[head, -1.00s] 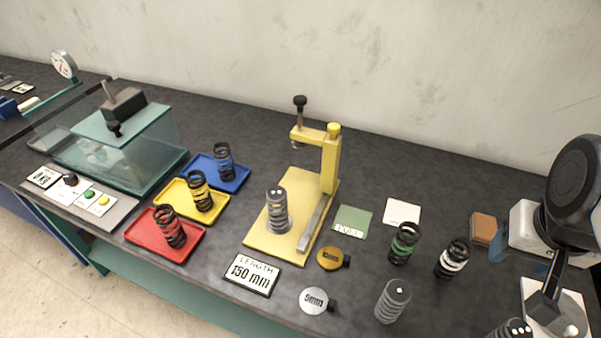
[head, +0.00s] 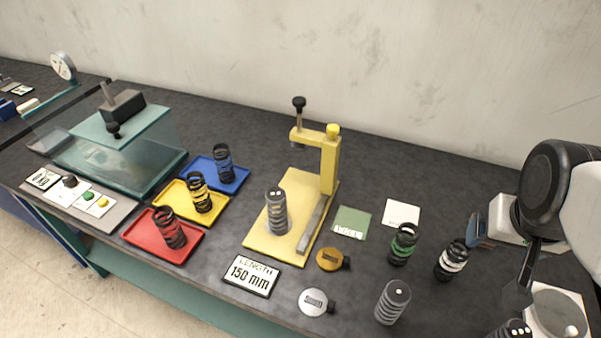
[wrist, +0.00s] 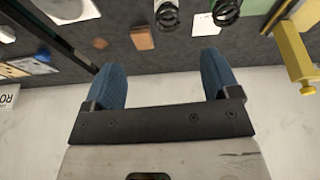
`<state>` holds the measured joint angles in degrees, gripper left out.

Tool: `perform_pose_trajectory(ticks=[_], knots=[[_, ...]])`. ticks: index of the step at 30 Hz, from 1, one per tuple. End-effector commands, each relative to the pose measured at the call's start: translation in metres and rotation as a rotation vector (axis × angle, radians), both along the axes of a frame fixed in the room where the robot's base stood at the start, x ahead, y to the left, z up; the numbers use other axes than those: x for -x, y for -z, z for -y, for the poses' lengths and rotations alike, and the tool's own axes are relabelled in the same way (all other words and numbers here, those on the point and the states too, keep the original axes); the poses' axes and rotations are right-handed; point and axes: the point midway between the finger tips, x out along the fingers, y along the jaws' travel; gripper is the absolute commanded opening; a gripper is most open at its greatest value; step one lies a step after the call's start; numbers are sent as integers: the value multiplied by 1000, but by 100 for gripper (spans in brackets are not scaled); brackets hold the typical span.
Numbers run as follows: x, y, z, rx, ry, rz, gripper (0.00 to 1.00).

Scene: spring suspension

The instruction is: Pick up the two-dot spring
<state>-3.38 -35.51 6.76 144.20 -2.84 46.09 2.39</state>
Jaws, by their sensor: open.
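A grey spring (head: 276,213) stands upright on the yellow base of the press fixture; its top seems to carry two white dots. Another grey spring (head: 392,303) at the front shows one dot. A third (head: 512,330), cut off at the bottom edge, shows several dots. My gripper is at the right, well apart from the fixture and mostly hidden behind my arm in the head view. In the wrist view my gripper (wrist: 161,62) is open, with nothing between its blue fingers.
The yellow press fixture (head: 330,165) rises over its base. Green-banded (head: 403,245) and white-banded (head: 452,260) springs stand to its right. Red (head: 150,247), yellow (head: 180,210) and blue (head: 235,177) trays hold springs at left. A brown block (wrist: 142,37) lies beyond my fingers.

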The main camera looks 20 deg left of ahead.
Motion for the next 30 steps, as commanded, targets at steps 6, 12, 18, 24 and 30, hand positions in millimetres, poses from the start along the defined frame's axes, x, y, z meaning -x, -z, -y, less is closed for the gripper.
perform_pose_trajectory(ticks=[6, 12, 18, 24, 30], knots=[[-34, 19, -32, 16, -101, 116, 82], [-61, 34, -70, 10, -205, 236, 82], [-80, 49, -115, -19, -318, 352, 82], [-89, 64, -165, -71, -438, 460, 82], [-88, 78, -219, -146, -563, 559, 82]])
